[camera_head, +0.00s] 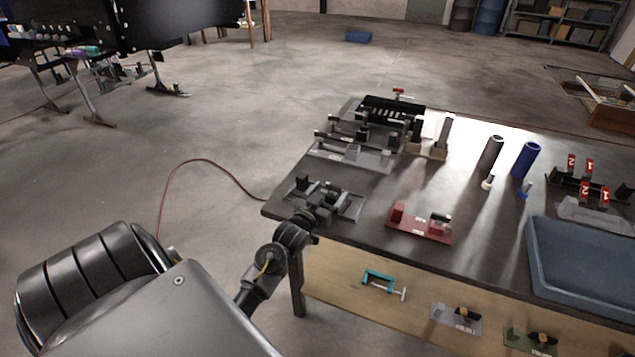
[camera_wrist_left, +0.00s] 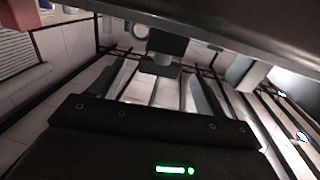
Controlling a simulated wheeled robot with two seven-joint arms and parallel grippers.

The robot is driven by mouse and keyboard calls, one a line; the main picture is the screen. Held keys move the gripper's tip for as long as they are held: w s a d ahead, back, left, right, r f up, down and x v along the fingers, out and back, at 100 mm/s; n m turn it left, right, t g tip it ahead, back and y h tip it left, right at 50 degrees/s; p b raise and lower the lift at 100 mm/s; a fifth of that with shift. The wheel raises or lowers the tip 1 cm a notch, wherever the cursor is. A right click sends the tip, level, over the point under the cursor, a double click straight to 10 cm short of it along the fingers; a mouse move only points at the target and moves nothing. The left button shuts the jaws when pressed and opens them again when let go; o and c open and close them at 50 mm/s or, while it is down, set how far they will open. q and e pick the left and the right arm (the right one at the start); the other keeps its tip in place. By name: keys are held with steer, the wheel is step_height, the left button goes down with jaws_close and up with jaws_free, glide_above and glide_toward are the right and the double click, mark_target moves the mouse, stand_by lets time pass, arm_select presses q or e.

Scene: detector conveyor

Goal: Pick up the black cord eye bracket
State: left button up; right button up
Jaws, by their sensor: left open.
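A grey plate with dark upright parts (camera_head: 340,203) lies at the near left corner of the table. It may hold the black cord eye bracket, but I cannot single the bracket out for sure. My left arm reaches up to this corner, and my left gripper (camera_head: 312,214) is at the plate's near edge, small and partly hidden by its own wrist. In the left wrist view the two fingers of the gripper (camera_wrist_left: 158,88) stand apart, with nothing clearly held. A dark blocky shape (camera_wrist_left: 165,45) shows beyond the fingertips; I cannot tell what it is. My right gripper is not visible.
The dark table (camera_head: 375,205) carries a red fixture (camera_head: 420,224), several grey and black fixtures behind the corner, a dark cylinder (camera_head: 491,157), a blue cylinder (camera_head: 526,160) and a blue tray (camera_head: 538,262). Bare table lies between them. Open floor is left of the table.

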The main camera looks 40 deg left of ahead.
arm_select(q)
steer(key=shift+w+a, duration=0.1)
steer(key=shift+w, duration=0.3)
steer(key=shift+r, duration=0.1)
steer(key=c, duration=1.4)
